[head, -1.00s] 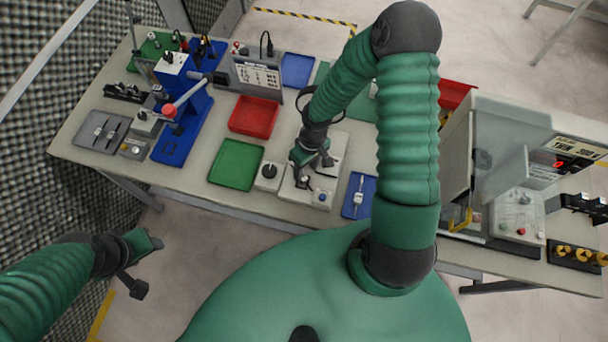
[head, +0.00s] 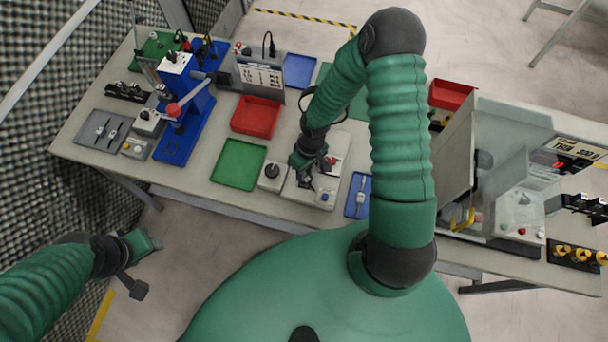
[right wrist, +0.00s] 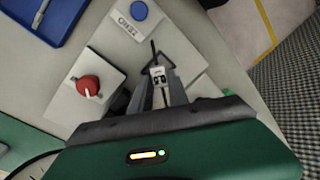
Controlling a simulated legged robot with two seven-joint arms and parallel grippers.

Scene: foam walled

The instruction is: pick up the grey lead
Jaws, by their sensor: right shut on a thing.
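My right gripper (head: 312,178) is over the pale bench instrument (head: 298,193) at the middle of the table in the head view. In the right wrist view its two fingers (right wrist: 159,84) are shut on a small light-grey piece with a thin dark tip, which I take for the grey lead (right wrist: 158,73). The fingers hide its sides, and I cannot tell if it touches the instrument below. My left gripper (head: 143,267) hangs open and empty beside the table's front edge, at the lower left.
A black knob box (head: 270,175) and green tray (head: 238,165) lie left of the instrument. A blue tray (head: 350,208) lies to its right. A red tray (head: 255,117) is behind, and a clear-walled machine (head: 505,170) stands at right. In the wrist view a red knob (right wrist: 88,86) is close.

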